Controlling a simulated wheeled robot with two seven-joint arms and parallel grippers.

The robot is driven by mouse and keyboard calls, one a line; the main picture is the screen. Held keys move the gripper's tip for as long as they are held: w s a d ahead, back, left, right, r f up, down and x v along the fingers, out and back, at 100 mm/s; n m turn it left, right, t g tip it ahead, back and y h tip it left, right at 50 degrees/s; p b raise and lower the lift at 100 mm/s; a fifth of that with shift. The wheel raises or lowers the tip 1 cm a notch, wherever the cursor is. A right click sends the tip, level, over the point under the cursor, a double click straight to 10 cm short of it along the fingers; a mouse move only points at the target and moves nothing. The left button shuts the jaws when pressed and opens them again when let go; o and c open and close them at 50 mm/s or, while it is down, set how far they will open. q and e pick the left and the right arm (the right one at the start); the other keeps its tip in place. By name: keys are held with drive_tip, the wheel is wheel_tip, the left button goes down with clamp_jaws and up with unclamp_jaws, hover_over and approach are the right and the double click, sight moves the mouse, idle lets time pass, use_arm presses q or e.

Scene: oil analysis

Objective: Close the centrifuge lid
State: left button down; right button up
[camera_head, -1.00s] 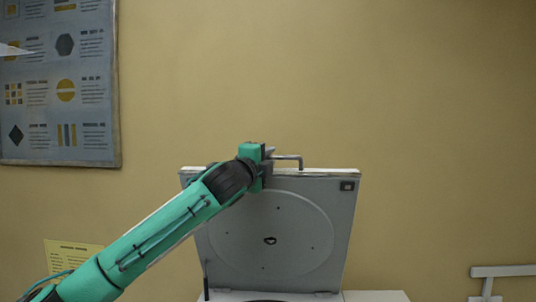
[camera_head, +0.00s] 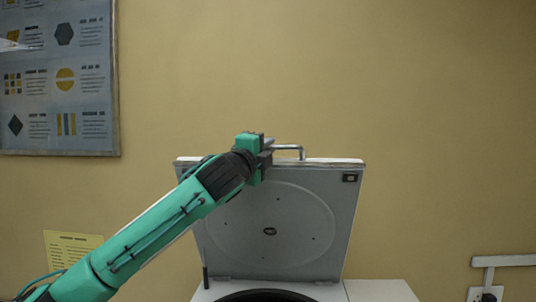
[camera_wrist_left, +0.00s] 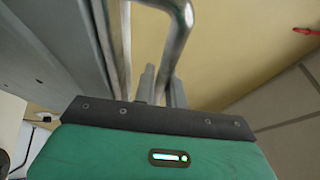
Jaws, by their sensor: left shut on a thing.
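The grey centrifuge lid (camera_head: 315,220) stands open and nearly upright at the lower middle of the head view, its inner face with a round raised disc towards me. A metal bar handle (camera_head: 290,148) sits on its top edge. My left gripper (camera_head: 268,146) is at the top edge, shut on the handle's left part. In the left wrist view the handle (camera_wrist_left: 178,45) runs to the fingers (camera_wrist_left: 160,90), beside the lid's edge. Part of the white centrifuge body (camera_head: 215,292) with a dark round opening (camera_head: 265,296) shows at the bottom. My right gripper is out of view.
A tan wall (camera_head: 430,120) stands behind the lid. A blue-grey poster (camera_head: 60,100) and a yellow sheet (camera_head: 72,250) hang at left. A socket (camera_head: 487,296) is at lower right. The space above the lid is clear.

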use_arm(q)
drive_tip(key=s+f+m+t+h+b, duration=0.1)
drive_tip(key=s+f+h+b, duration=0.1)
drive_tip(key=s+f+b, duration=0.7)
drive_tip(key=s+f+m+t+h+b, duration=0.1)
drive_tip(key=s+f+m+t+b, duration=0.1)
drive_tip(key=s+f+b, duration=0.6)
drive_tip(key=shift+s+f+h+b, duration=0.4)
drive_tip(key=shift+s+b, duration=2.35)
drive_tip(key=shift+b, duration=0.55)
